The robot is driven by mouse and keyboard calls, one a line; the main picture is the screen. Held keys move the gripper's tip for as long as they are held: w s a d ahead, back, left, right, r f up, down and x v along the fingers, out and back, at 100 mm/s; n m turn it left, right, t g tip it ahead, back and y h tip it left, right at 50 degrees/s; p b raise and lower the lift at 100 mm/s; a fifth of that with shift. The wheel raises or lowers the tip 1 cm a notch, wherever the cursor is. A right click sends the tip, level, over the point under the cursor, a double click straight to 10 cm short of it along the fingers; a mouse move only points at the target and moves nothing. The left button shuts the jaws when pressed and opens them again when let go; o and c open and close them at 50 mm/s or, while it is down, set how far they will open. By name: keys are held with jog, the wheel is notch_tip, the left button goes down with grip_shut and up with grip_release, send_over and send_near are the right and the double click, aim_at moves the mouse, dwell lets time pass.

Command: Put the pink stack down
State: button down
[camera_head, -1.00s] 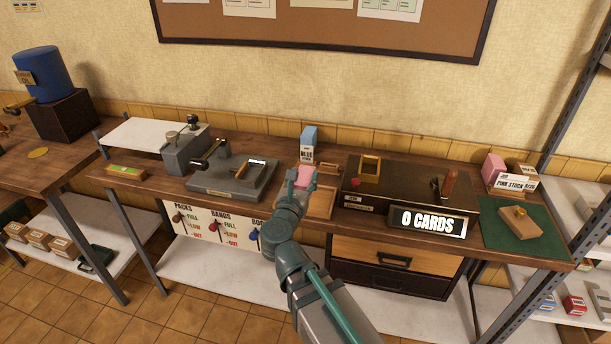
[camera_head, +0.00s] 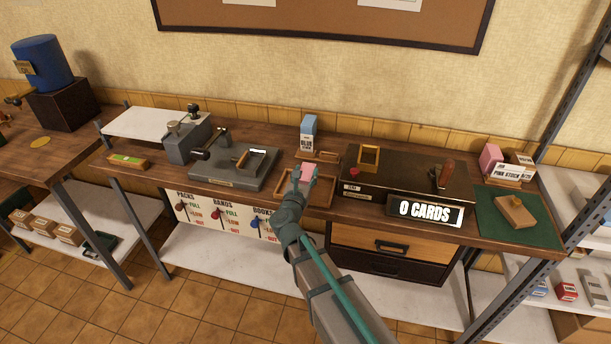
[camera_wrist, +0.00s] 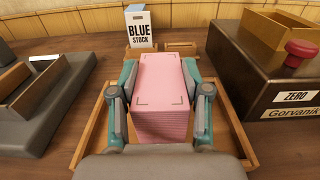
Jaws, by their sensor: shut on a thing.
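The pink stack (camera_wrist: 163,95) is a block of pink cards with dark corner marks on its top face. My gripper (camera_head: 304,175) is shut on it, with one finger on each side in the wrist view (camera_wrist: 160,95). In the head view the pink stack (camera_head: 307,172) shows small between the fingers. A shallow wooden tray (camera_wrist: 92,135) with a raised rim lies below and around the stack in the wrist view; it also shows in the head view (camera_head: 327,200). The stack's underside is hidden, so I cannot tell whether it touches the tray floor.
A grey press (camera_head: 235,169) stands left of the tray. A dark counter box (camera_head: 400,178) with a red knob stands close on the right. A blue stock box (camera_head: 308,133) stands behind. A green mat (camera_head: 505,232) lies at the far right, bearing a wooden block (camera_head: 515,211).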

jog(key=shift+f, duration=0.45)
jog(key=shift+f+b, duration=0.2)
jog(key=shift+b, duration=0.1)
jog(key=c, duration=0.5)
grip_release()
jog(key=shift+c, duration=0.2)
jog(key=shift+r, duration=0.15)
jog(key=shift+r+p, duration=0.15)
jog(key=shift+p, duration=0.2)
jog(key=s+a+b, duration=0.2)
jog(key=s+b, duration=0.1)
jog(key=s, duration=0.9)
jog(key=shift+a, duration=0.1)
